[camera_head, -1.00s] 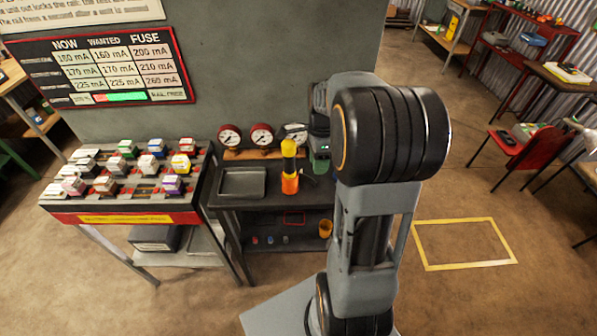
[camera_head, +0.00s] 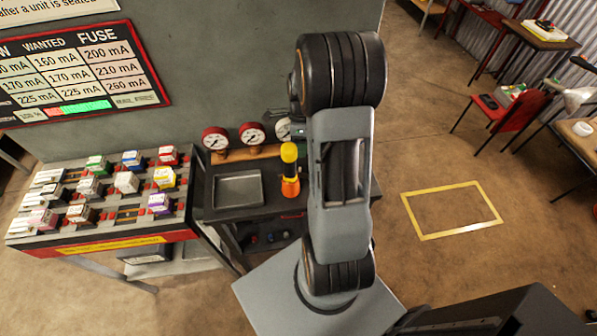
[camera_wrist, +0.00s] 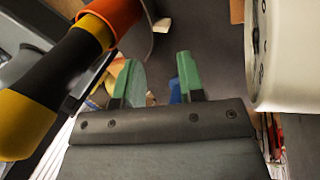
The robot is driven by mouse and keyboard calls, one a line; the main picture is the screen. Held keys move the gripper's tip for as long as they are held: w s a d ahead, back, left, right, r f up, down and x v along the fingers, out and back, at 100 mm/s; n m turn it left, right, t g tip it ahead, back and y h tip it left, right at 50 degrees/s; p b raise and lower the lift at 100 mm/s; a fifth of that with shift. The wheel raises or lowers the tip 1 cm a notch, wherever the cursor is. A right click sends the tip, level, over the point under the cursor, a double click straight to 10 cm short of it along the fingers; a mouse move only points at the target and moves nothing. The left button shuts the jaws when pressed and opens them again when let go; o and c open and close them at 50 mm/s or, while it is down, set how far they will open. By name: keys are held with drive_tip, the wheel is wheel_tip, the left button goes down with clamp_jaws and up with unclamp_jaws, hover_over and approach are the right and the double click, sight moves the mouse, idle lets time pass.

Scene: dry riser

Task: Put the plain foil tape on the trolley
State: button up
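I cannot pick out the plain foil tape for certain in either view. No thing is clearly a trolley; a dark bench (camera_head: 228,212) with a lower shelf stands against the grey wall. My gripper (camera_wrist: 158,78) shows in the wrist view with two green fingers apart and nothing visibly held between them. An orange, black and yellow torch-like object (camera_wrist: 62,68) is close on its left, and a white round-faced object (camera_wrist: 290,55) is close on its right. In the head view my arm hides the gripper and the bench's right part.
A grey tray (camera_head: 238,190) and the upright yellow-and-orange object (camera_head: 290,172) stand on the bench, before red gauges (camera_head: 215,139). A fuse rack (camera_head: 100,240) is at left. A yellow floor outline (camera_head: 452,210) encloses bare floor at right. A red chair (camera_head: 515,110) stands beyond.

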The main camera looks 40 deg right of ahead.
sight(300, 169)
drive_tip(key=shift+p+x, duration=0.8)
drive_tip(key=shift+x, duration=3.3)
drive_tip(key=shift+a, duration=0.1)
clamp_jaws()
drive_tip(key=shift+r, duration=0.1)
